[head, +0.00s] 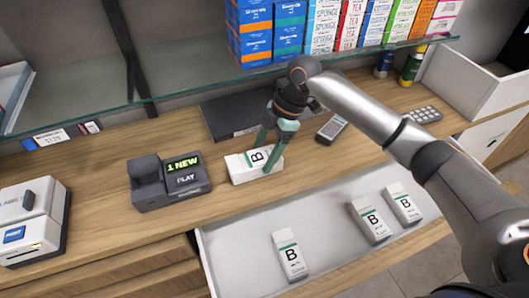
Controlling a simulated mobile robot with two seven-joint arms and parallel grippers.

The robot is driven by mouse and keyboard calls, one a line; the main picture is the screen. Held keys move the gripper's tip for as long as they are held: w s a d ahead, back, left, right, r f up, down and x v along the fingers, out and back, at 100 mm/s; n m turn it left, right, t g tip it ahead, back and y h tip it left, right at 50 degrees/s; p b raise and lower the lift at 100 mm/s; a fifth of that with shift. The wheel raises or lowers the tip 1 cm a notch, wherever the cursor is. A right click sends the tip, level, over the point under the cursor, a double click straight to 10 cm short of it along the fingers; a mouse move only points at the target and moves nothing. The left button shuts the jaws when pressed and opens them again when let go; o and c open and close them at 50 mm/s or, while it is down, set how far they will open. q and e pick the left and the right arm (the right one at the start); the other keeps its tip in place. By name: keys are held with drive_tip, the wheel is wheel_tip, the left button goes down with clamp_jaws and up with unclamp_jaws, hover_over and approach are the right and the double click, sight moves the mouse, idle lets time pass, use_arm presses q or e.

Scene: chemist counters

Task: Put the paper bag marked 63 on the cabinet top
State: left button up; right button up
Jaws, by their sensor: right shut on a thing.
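No paper bag marked 63 shows in the head view. My right gripper (264,160) reaches down from the upper right with its green fingers closed on a white box (240,174). The box has a green band and a letter B. It lies flat, at or just above the wooden counter (105,180); I cannot tell if it touches. My left gripper is out of view.
An open drawer (235,250) below the counter holds several similar B boxes (291,258). A dark device (168,182) reading "1 NEW" and a label printer (30,225) stand left. A glass shelf (200,88) with colourful boxes (323,25) overhangs the back. A handheld device (331,127) lies right.

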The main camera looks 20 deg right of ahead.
drive_tip(key=shift+f, duration=0.3)
drive_tip(key=o, duration=1.5)
drive_tip(key=shift+f, duration=0.15)
drive_tip(key=v, duration=1.2)
